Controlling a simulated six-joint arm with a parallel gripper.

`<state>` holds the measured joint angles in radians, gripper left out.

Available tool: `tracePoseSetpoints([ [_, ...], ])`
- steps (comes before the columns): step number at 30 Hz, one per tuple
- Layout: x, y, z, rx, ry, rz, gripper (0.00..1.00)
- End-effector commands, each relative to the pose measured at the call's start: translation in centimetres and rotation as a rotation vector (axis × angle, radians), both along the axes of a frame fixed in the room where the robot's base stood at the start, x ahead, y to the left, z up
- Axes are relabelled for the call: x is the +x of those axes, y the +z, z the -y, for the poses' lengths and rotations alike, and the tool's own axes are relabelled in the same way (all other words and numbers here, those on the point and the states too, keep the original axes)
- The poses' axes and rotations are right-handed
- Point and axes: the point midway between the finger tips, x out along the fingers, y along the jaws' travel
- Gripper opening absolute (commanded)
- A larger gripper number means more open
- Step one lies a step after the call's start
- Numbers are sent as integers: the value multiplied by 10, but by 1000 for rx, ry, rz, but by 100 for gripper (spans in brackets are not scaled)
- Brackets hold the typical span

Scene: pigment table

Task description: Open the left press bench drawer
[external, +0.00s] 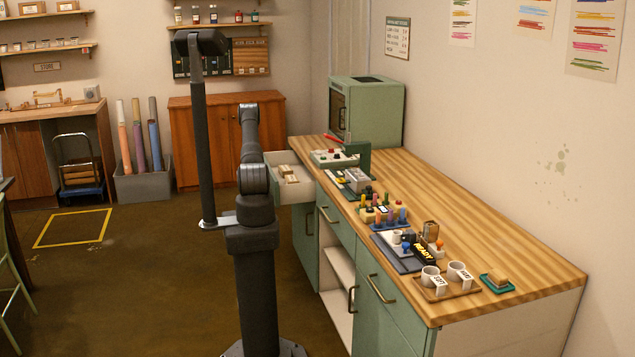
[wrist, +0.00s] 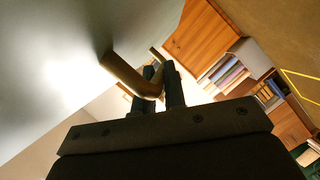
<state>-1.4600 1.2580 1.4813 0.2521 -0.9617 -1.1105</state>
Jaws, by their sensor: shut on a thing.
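The left press bench drawer (external: 297,192) is at the far end of the green bench. It stands pulled out, with its pale inside and a few small light blocks in it showing. In the wrist view the pale drawer front (wrist: 60,60) fills the left, with a brown bar handle (wrist: 122,74) standing out from it. My gripper (wrist: 160,88) is shut on this handle, one dark finger on each side. In the external view my arm hides the gripper and the handle.
The wooden bench top (external: 520,262) carries a row of tools, pigment bottles, and a tray with mugs (external: 430,277). Other closed drawers with handles (external: 381,289) are nearer. A wooden cabinet (external: 200,145) stands behind my arm. The floor to the left is largely clear.

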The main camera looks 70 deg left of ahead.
Motion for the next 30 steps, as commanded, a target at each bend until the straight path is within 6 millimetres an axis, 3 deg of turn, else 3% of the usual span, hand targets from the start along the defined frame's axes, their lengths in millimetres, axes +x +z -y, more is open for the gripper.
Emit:
tracePoseSetpoints([
  [3,-34,0,0,0,6,0,0],
  [12,-89,0,0,0,4,0,0],
  [21,-109,0,-1,1,1,0,0],
  [30,-111,1,-1,2,1,0,0],
])
